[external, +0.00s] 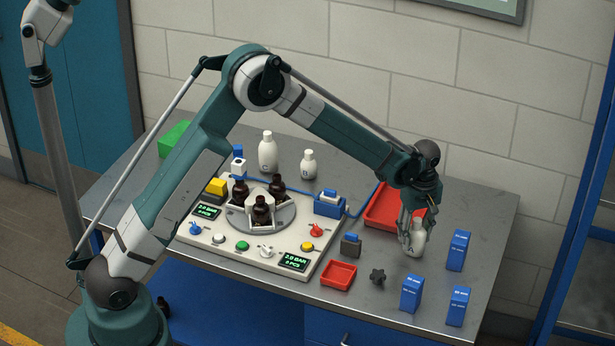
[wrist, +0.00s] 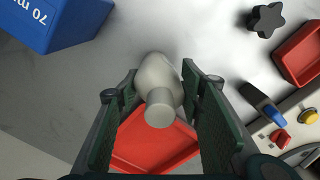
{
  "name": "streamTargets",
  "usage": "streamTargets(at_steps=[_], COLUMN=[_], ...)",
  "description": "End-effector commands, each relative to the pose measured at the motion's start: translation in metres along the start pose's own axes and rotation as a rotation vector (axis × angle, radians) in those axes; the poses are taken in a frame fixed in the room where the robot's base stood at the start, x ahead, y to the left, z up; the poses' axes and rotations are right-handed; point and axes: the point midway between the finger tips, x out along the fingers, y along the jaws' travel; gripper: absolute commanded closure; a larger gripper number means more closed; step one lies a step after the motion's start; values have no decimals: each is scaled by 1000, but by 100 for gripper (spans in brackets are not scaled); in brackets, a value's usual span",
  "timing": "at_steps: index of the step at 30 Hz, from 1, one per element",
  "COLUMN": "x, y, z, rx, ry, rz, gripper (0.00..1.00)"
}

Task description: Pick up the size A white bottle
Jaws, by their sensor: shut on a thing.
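A small white bottle (external: 418,236) is between the fingers of my gripper (external: 411,238) at the right part of the table. It is upright in the external view, low at the table top; I cannot tell whether its base touches. In the wrist view the bottle (wrist: 159,82) sits between the two green finger pads of my gripper (wrist: 160,85), cap toward the camera. My gripper is shut on it. Its size letter is not visible. A tall white bottle (external: 267,154) and a medium white bottle (external: 308,165) stand apart at the back of the table.
A large red tray (external: 381,207) lies just behind my gripper. Several blue boxes (external: 458,251) stand to the right and front. A small red tray (external: 339,275) and a black star knob (external: 377,276) lie in front. A panel with a turntable (external: 285,222) and brown bottles is left.

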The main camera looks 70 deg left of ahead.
Motion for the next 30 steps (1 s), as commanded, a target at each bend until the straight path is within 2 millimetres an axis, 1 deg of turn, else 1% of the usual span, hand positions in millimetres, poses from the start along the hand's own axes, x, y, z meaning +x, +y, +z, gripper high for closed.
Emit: streamTargets(at_steps=[5,11,24,27,30], x=[-3,-18,-81,-91,-97], y=[0,0,0,0,0], z=[0,0,0,0,0], rx=[0,0,0,0,0], ry=[0,0,0,0,0], rz=[0,0,0,0,0], gripper=[78,78,78,78,78])
